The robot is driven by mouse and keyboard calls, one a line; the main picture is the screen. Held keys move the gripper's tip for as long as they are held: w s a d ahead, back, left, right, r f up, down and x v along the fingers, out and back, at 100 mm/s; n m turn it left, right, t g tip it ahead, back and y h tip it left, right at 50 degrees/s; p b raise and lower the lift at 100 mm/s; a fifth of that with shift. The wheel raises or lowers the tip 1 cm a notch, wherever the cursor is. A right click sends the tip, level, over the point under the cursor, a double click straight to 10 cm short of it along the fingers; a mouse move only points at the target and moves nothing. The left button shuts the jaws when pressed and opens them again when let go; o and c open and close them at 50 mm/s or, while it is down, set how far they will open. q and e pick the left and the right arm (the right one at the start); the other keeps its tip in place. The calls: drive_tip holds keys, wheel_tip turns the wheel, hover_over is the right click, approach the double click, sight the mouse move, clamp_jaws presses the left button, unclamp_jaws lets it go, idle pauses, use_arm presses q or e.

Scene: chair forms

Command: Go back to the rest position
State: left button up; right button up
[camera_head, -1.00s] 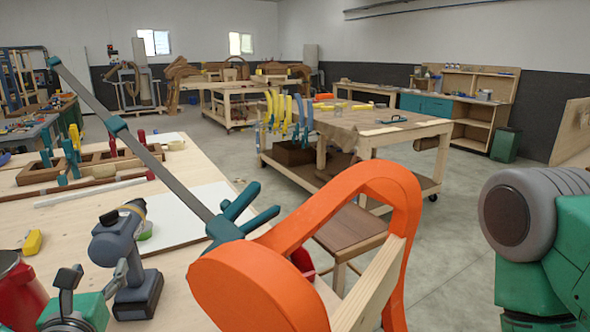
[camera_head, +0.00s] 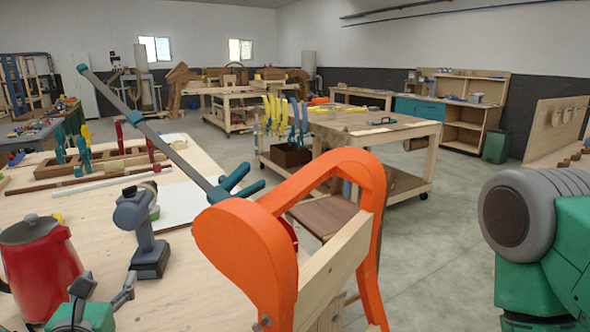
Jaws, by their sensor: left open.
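My left gripper (camera_head: 104,290) is at the bottom left, over the near part of the wooden workbench (camera_head: 190,290). Its fingers are apart with nothing seen between them, and the frame's lower edge cuts off its body. A large orange chair form (camera_head: 245,250) with pale wooden bars stands to its right, apart from it. A long bar clamp (camera_head: 150,132) with teal ends reaches from behind the form toward the upper left. My right arm shows at the right edge, but its gripper is out of view.
A red pot (camera_head: 42,265) and a grey drill (camera_head: 146,235) stand on the bench close to my left gripper. A tool tray (camera_head: 95,165) lies farther back. A brown wooden seat (camera_head: 325,215) is behind the form. Grey floor (camera_head: 450,230) is clear at centre right.

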use_arm(q)
drive_tip(key=s+d+f+m+g+h, duration=0.3)
drive_tip(key=s+d+f+m+g, duration=0.15)
drive_tip(key=f+m, duration=0.55)
drive_tip(key=s+d+f+m+g+h, duration=0.3)
drive_tip(key=s+d+f+m, duration=0.2)
drive_tip(key=f+m, duration=0.45)
drive_tip(key=s+a+f+m+g+y, duration=0.1)
drive_tip(key=s+a+f+m+g, duration=0.3)
drive_tip(key=s+m, duration=0.45)
drive_tip(key=s+a+f+m+g+y, duration=0.1)
drive_tip(key=s+a+f+m+g, duration=0.1)
drive_tip(key=s+f+m+g, duration=0.5)
wheel_tip(320, 180, down, 10)
drive_tip(key=s+d+m+t+b, duration=0.1)
drive_tip(key=m+t+b, duration=0.1)
drive_tip(key=b, duration=0.8)
drive_tip(key=shift+s+r+m, duration=0.15)
drive_tip(key=shift+r+m, duration=0.1)
drive_tip(key=shift+m, duration=0.25)
use_arm(e)
wheel_tip(320, 180, down, 10)
drive_tip(key=shift+w+f, duration=0.15)
drive_tip(key=shift+w, duration=0.15)
drive_tip(key=shift+d, duration=0.1)
